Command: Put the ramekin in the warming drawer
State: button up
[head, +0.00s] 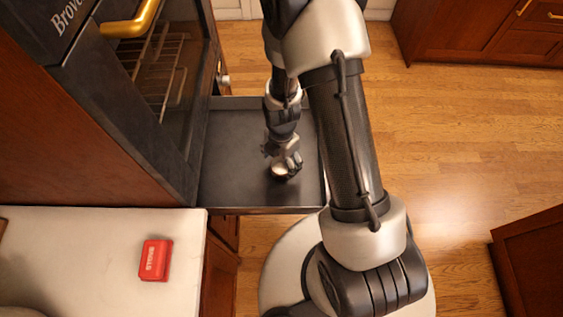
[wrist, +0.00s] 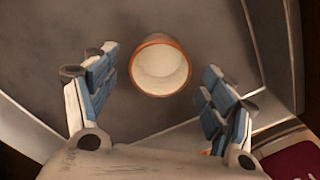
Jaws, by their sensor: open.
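The ramekin (wrist: 161,70) is a small round dish with a brown-orange rim and a cream inside, seen from above in the wrist view. It appears to stand upright on the dark floor of the warming drawer (head: 229,158), which is pulled open. My gripper (head: 284,169) points down into the drawer. Its blue-padded fingers are spread apart, with the ramekin between and just beyond their tips in the wrist view. A gap shows on both sides of it, and no finger visibly touches it. In the head view my gripper largely hides the ramekin.
A dark oven (head: 120,85) with a brass handle (head: 131,24) stands left of the drawer. A pale counter (head: 80,275) at lower left holds a red box (head: 156,260). The drawer floor left of my gripper is clear. Wooden floor (head: 460,140) lies open to the right.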

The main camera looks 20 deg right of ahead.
notch_tip(320, 180, up, 8)
jog(key=p, duration=0.2)
notch_tip(320, 180, up, 10)
jog(key=m+t, duration=0.1)
jog(key=m, duration=0.4)
send_over(282, 170)
notch_tip(282, 170, up, 8)
jog(key=s+m+t, duration=0.1)
jog(key=s+m, duration=0.1)
jog(key=m, duration=0.2)
jog(key=s+r+m+t, duration=0.2)
jog(key=s+r+m, duration=1)
jog(key=s+m, duration=0.1)
jog(key=shift+s+r+m+t, duration=0.2)
jog(key=shift+r+m+t, duration=0.1)
jog(key=shift+m, duration=0.4)
jog(key=shift+f, duration=0.15)
